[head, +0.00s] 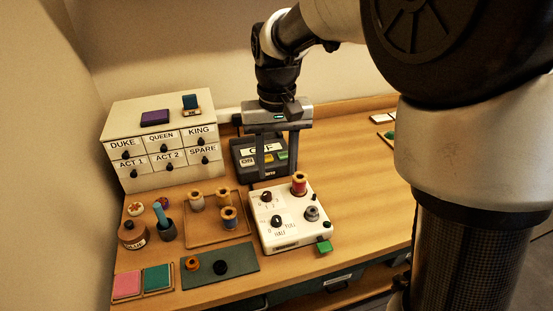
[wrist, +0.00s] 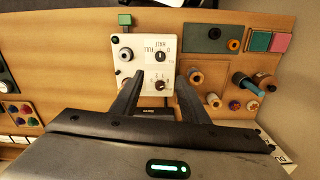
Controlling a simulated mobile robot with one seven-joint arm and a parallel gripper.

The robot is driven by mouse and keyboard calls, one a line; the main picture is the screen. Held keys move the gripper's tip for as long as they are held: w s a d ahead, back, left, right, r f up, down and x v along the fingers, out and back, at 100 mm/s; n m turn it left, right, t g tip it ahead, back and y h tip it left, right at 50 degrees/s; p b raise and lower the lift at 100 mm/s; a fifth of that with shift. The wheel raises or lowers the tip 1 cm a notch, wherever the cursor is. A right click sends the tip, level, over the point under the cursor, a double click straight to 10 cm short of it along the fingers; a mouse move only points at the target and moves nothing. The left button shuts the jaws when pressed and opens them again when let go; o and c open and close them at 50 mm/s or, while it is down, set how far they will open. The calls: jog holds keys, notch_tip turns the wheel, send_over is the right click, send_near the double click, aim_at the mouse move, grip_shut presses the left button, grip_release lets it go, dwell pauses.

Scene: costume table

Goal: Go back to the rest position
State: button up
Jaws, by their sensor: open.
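In the wrist view the open gripper (wrist: 157,88) points toward the white control panel (wrist: 142,50). The white panel (head: 288,238) has knobs, an orange-and-red spool and a green tab, and stands in front of the gripper in the head view.
A drawer cabinet (head: 160,149) stands at the back left. The wooden table (head: 360,170) is clear right of the panel.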

jog(key=shift+r, duration=0.25)
jog(key=s+d+r+m+t+p, duration=0.1)
jog(key=s+d+r+t+p, duration=0.1)
jog(key=s+d+r, duration=0.3)
jog(key=s+d+r+t+p, duration=0.2)
jog(key=s+d+r, duration=0.4)
jog(key=s, duration=0.6)
jog(key=shift+d+m+t+p, duration=0.4)
jog(key=shift+d+t, duration=0.4)
jog(key=shift+d, duration=0.2)
jog(key=shift+s+a, duration=0.1)
